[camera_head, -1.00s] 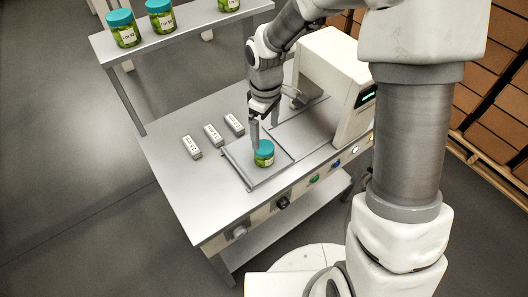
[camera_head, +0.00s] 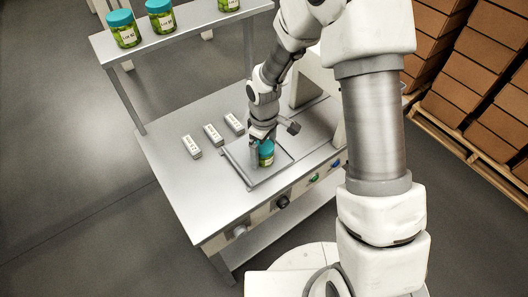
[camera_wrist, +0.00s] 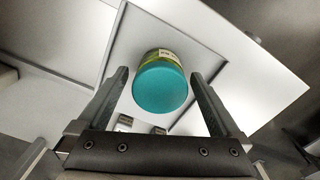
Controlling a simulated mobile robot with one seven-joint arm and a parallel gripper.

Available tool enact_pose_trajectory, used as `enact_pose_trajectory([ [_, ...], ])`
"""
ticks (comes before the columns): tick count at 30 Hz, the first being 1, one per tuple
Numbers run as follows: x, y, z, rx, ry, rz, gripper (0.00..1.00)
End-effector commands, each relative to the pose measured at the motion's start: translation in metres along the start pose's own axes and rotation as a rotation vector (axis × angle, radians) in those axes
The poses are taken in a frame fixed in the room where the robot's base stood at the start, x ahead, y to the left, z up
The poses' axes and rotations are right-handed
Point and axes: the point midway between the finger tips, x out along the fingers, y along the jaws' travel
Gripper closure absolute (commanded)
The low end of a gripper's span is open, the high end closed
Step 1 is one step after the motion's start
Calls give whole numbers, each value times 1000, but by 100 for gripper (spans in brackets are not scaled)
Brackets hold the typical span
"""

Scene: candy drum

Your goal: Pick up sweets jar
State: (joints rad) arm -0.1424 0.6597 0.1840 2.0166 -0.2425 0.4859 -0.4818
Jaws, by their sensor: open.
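The sweets jar (camera_head: 266,158) has a teal lid and green contents. It stands upright on a square metal plate (camera_head: 247,177) on the steel table. In the wrist view the jar's teal lid (camera_wrist: 160,88) shows from above, with a bit of its label and green body at its upper edge. My gripper (camera_head: 258,150) is at the jar from above and partly hides it in the head view. In the wrist view my gripper (camera_wrist: 163,85) is open, with one finger on each side of the lid and gaps between the fingers and the lid.
Several white labelled blocks (camera_head: 213,134) lie on the table left of the plate. More teal-lidded jars (camera_head: 123,28) stand on a raised shelf (camera_head: 190,22) behind. A white machine (camera_head: 313,78) stands to the right, partly behind my arm. Stacked cartons (camera_head: 480,70) stand far right.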

Motion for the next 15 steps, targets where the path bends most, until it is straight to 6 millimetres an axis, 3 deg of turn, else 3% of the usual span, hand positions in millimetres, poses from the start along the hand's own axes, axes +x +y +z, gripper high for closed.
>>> enact_pose_trajectory([
  [3, 0, 0, 0, 0, 0, 0, 4],
  [15, -1, 0, 0, 1, 0, 0, 76],
])
